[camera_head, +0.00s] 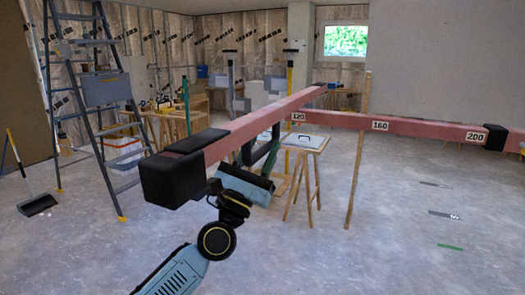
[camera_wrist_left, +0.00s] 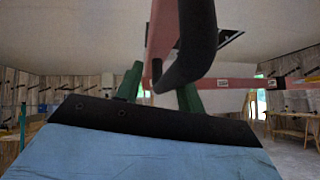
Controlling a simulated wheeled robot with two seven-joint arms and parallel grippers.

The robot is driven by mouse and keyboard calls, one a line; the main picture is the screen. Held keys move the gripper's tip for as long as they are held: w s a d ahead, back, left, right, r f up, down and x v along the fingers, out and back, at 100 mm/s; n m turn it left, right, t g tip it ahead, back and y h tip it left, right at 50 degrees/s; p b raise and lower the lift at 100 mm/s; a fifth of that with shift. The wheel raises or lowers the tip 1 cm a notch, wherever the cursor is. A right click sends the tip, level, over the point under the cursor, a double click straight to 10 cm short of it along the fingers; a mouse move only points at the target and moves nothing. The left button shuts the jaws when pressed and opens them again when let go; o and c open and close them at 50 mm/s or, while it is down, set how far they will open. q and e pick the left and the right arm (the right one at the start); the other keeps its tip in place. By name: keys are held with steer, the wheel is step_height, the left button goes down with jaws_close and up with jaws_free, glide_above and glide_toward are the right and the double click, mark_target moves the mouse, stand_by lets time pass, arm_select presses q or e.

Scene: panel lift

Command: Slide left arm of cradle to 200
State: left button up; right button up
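The cradle has pink-red arms. Its left arm (camera_head: 262,117) runs from the back towards me and ends at the left in a black padded end (camera_head: 168,178). Its right arm (camera_head: 425,129) runs to the right, bears labels 120, 160 and 200, and has a black pad (camera_head: 494,137) just past 200. No number shows on the left arm. My left gripper (camera_head: 262,148) is under the left arm, its blue body behind the padded end. In the left wrist view, its green fingers (camera_wrist_left: 160,90) stand apart, with the pink arm (camera_wrist_left: 162,30) above and between them. Contact is unclear. My right gripper is not in view.
A stepladder (camera_head: 95,100) stands at the left, near a dustpan (camera_head: 37,205). A small trestle (camera_head: 306,142) and an upright wooden post (camera_head: 358,150) stand beyond my gripper. Wooden benches are at the back. The floor at the front right is mostly clear.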

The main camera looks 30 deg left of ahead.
arm_select(q)
steer(key=shift+d, duration=0.1)
arm_select(e)
steer(key=shift+d, duration=0.15)
arm_select(q)
steer(key=shift+s+f, duration=0.1)
steer(key=shift+f, duration=0.15)
steer(key=b+v, duration=0.5)
steer(key=v, duration=0.8)
arm_select(e)
steer(key=d+f, duration=0.3)
steer(key=f, duration=0.2)
steer(key=shift+f, duration=0.25)
arm_select(q)
steer(key=shift+r, duration=0.1)
arm_select(e)
steer(key=shift+a, duration=0.1)
